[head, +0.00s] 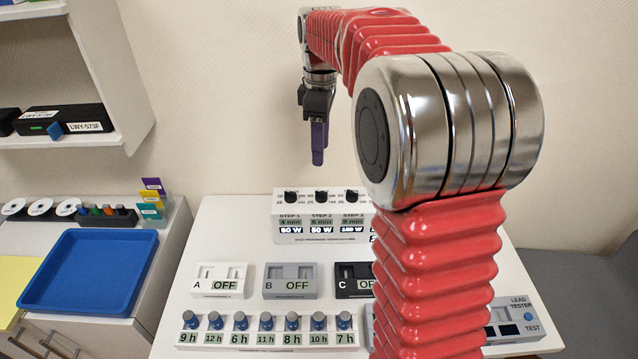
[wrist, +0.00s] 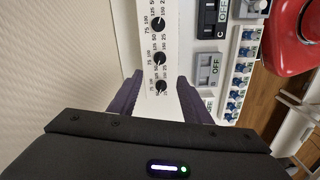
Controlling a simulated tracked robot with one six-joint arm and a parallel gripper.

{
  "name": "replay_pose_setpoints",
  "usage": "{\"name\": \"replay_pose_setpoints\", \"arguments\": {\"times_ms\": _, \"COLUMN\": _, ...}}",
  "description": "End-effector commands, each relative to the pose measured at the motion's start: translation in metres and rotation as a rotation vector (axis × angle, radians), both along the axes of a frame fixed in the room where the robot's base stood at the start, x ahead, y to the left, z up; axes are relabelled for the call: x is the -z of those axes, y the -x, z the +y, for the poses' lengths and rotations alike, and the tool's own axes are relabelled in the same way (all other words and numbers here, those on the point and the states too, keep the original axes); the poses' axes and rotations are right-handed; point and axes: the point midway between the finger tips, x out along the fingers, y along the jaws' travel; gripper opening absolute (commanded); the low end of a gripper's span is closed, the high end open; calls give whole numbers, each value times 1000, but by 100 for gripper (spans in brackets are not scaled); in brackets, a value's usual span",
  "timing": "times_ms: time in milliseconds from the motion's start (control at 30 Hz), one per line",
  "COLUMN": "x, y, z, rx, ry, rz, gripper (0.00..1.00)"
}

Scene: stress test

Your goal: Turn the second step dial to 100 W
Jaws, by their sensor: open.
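The white step panel (head: 323,234) stands at the back of the white table, with three black dials on top. The second step dial (head: 321,195) is the middle one; it also shows in the wrist view (wrist: 159,58). The display below it reads 6 min and 50 W. Its pointer direction is too small to tell.
Switch boxes A (head: 219,281), B (head: 290,281) and C (head: 354,280) stand in front of the panel, each reading OFF. A row of blue-knobbed timers (head: 265,325) is nearer. My arm hides the table's right part. A blue tray (head: 88,270) lies left. The wall is close behind.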

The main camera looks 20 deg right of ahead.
Motion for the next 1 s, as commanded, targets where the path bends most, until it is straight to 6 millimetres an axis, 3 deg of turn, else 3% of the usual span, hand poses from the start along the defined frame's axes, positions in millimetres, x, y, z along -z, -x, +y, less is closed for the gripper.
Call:
{"name": "replay_pose_setpoints", "arguments": {"times_ms": 533, "x": 9, "y": 1, "z": -5, "rx": 7, "ry": -1, "rz": 3, "gripper": 44}}
{"name": "replay_pose_setpoints", "arguments": {"times_ms": 1000, "x": 76, "y": 1, "z": -5, "rx": 8, "ry": -1, "rz": 4, "gripper": 44}}
